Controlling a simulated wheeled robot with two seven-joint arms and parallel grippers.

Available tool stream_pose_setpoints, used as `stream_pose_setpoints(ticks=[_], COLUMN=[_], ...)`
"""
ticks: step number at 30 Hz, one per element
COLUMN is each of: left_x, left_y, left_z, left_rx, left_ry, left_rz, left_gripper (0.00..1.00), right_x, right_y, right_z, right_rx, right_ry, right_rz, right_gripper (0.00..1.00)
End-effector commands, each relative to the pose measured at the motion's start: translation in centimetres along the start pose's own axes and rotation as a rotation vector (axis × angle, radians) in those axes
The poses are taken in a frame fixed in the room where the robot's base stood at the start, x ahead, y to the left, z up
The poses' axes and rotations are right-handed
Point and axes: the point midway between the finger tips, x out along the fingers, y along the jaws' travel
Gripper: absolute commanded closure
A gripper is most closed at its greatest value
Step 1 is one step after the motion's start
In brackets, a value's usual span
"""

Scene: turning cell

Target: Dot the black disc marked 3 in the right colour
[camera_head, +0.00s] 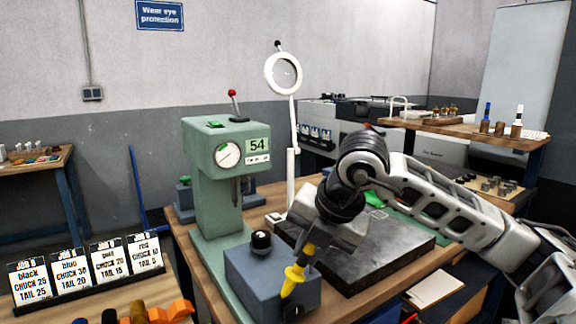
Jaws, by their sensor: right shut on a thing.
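My right gripper (306,254) reaches in from the right and is shut on a yellow tool (294,276), which looks like a marker. The tool points down in front of a blue-grey block (252,274); whether it touches the block I cannot tell. A black round piece (262,240) sits on top of the block, left of the gripper. No number 3 can be read on it, so I cannot tell whether it is the disc. My left gripper is not in view.
A green tester (212,170) showing 54 stands behind the block. A dark flat plate (385,262) lies under my right arm. Job cards (88,270) naming colours stand at the lower left, with dark and orange pieces before them. A white ring lamp (291,110) rises behind.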

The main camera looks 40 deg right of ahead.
Motion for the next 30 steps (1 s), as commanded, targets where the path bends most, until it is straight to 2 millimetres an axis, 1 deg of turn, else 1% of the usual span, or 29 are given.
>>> stream_pose_setpoints(ticks=[1, 3, 10, 13, 23, 30], left_x=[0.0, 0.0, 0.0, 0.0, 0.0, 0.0], left_y=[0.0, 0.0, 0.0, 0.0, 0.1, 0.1], left_z=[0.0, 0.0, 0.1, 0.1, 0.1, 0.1], left_rx=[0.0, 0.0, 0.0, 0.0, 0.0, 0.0], left_ry=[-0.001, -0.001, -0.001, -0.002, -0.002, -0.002], left_rz=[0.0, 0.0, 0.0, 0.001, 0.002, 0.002], left_gripper=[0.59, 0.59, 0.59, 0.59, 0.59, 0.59], right_x=[-0.4, -0.9, -2.2, -2.2, -2.7, -2.9], right_y=[-0.3, -0.4, -0.6, -0.5, -1.0, -0.8], right_z=[0.7, 1.2, 2.5, 2.4, 3.1, 3.1], right_rx=[0.006, 0.012, 0.025, 0.024, 0.035, 0.033], right_ry=[-0.003, 0.001, 0.007, 0.017, 0.013, 0.014], right_rz=[0.002, 0.011, 0.033, 0.038, 0.037, 0.041], right_gripper=[1.0, 1.0, 1.0, 1.0, 1.0, 1.0])
